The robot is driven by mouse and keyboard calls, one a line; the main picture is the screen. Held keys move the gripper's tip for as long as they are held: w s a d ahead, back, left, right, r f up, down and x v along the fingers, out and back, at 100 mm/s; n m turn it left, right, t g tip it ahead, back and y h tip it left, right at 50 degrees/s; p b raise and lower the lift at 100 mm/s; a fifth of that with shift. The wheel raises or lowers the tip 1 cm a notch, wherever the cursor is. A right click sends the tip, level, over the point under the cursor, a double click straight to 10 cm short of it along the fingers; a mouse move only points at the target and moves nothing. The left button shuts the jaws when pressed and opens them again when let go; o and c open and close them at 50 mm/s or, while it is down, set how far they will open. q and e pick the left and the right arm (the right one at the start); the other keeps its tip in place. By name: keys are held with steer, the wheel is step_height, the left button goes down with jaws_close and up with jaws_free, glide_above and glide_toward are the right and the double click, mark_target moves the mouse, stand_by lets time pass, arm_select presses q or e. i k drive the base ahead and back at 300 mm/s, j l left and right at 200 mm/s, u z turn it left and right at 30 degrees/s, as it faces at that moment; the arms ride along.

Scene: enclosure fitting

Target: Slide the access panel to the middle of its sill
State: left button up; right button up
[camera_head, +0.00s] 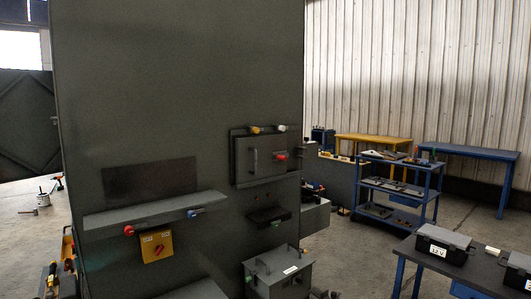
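A grey panel (262,166) with an upright bar handle (254,161) and a red knob (281,157) sits on the right part of the large dark enclosure. A narrow ledge (268,181) runs under it. Yellow and white fittings (255,129) are at its top edge. Further left, a flat dark rectangle (150,181) lies above a longer sill (155,210) with a red knob (129,230) and a blue knob (192,214) below its front edge. I cannot tell whether the rectangle is an opening or a plate. Neither of my grippers is in view.
A yellow switch plate (157,246) hangs below the long sill. A small dark shelf (269,216) and a grey box with handles (278,273) are lower right. A blue cart (400,188) and a table with black cases (443,243) stand to the right, with bare floor between.

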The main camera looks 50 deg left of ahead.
mark_target(266, 159)
steer(key=k+j+u, duration=0.1)
steer(key=j+u, duration=0.15)
steer(key=u, duration=0.25)
steer(key=j+u, duration=0.25)
steer(key=u, duration=0.25)
steer(key=j+u, duration=0.3)
steer(key=u, duration=0.2)
steer(key=k, duration=0.05)
